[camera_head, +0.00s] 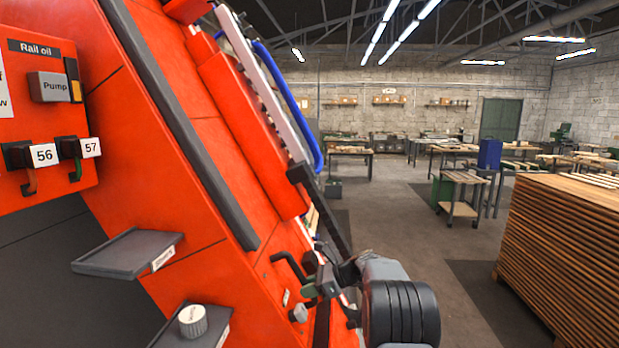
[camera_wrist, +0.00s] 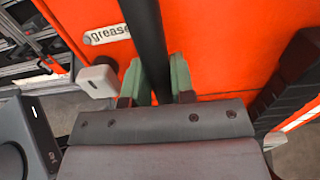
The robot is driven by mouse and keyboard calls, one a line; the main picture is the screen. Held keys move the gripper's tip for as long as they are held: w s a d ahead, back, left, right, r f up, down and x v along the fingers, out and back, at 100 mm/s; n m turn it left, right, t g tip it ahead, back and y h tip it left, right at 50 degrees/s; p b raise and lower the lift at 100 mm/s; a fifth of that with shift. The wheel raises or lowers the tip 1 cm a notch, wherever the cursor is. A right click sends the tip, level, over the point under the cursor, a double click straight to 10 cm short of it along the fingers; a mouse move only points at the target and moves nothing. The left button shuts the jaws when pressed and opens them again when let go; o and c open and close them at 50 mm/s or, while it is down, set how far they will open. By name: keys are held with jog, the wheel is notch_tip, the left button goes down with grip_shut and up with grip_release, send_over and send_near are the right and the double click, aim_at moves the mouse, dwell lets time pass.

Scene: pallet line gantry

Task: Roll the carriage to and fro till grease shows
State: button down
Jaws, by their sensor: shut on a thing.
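My gripper (camera_wrist: 159,78) is shut on a black bar (camera_wrist: 148,35) in the wrist view, with a green pad on either side of it. The bar stands in front of an orange panel (camera_wrist: 215,35). A white label reading "grease" (camera_wrist: 108,34) is on that panel, left of the bar. A pale square-ended knob (camera_wrist: 97,80) is below the label. In the head view my gripper (camera_head: 322,284) is at the lower end of the orange machine (camera_head: 190,130), by a bent black handle (camera_head: 286,262). I cannot make out any grease or which part is the carriage.
A "Rail oil" panel (camera_head: 30,110) with a pump button and tags 56 and 57 is at left. Two grey shelves jut out below; the lower holds a white knob (camera_head: 192,320). A stack of boards (camera_head: 565,260) stands at right.

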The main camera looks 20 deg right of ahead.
aim_at(296, 285)
jog(key=shift+w+d+r+p, duration=0.4)
jog(key=shift+w+p, duration=0.25)
jog(key=shift+p, duration=0.05)
jog(key=shift+w+d+p, duration=0.4)
jog(key=shift+w+d, duration=0.15)
jog(key=shift+w, duration=0.35)
jog(key=shift+w+d+f, duration=0.2)
jog(key=shift+w+f, duration=0.2)
jog(key=shift+w, duration=0.15)
jog(key=shift+f, duration=0.15)
jog(key=shift+s+a+f, duration=0.1)
